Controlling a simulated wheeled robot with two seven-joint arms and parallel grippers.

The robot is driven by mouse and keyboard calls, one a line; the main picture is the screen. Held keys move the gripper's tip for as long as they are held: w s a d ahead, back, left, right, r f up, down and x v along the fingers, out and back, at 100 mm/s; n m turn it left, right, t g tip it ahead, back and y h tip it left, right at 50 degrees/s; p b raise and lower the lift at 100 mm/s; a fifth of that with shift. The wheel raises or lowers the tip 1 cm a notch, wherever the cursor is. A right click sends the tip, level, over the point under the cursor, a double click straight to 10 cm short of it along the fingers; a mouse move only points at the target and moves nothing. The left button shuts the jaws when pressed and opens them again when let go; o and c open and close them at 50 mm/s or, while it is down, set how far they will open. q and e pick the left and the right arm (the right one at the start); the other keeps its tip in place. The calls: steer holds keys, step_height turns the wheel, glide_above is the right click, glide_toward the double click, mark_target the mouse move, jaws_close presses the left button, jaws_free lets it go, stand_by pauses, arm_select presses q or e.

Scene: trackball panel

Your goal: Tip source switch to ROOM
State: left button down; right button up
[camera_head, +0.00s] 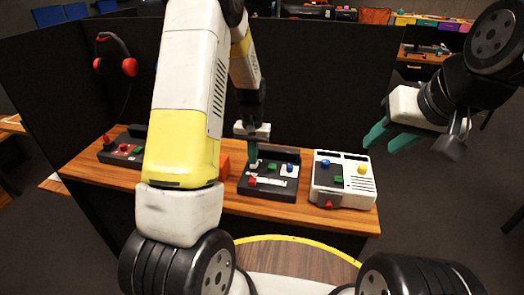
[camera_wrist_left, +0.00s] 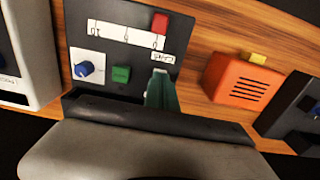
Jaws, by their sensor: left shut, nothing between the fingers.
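The black panel (camera_head: 270,192) stands on the wooden desk. It carries a red slider cap (camera_wrist_left: 160,22) on a white strip (camera_wrist_left: 120,33), a green button (camera_wrist_left: 121,74), a blue knob (camera_wrist_left: 84,69) and a small white label (camera_wrist_left: 162,57). My left gripper (camera_head: 254,160) is shut and empty, pointing down at the panel's back left part; in the left wrist view its teal fingertips (camera_wrist_left: 161,88) are beside the label. I cannot make out the source switch; the fingers may hide it. I cannot tell whether they touch. My right gripper (camera_head: 393,137) looks open and empty, in the air right of the desk.
A white panel (camera_head: 343,182) stands right of the black one. An orange box (camera_wrist_left: 240,80) is close on its other side, with another dark panel (camera_head: 122,150) further left. Dark partition walls (camera_head: 320,75) close off the back. A red headset (camera_head: 128,67) hangs there.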

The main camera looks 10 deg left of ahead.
arm_select(q)
steer(key=shift+f, duration=0.75)
stand_by(0.3)
steer(key=shift+r, duration=3.55)
steer(key=s+d+r+t+h, duration=0.1)
steer(key=s+r+t, duration=0.1)
steer(key=s+r, duration=0.45)
steer(key=s+r+t+h, duration=0.1)
steer(key=s+r, duration=0.3)
steer(key=r, duration=0.6)
steer(key=s+d+r+t, duration=0.1)
steer(key=s+r+t, duration=0.2)
steer(key=s, duration=1)
steer(key=shift+v, duration=1.15)
steer(key=shift+w+d+r, duration=0.1)
steer(key=shift+w+d, duration=0.05)
steer(key=shift+d, duration=0.15)
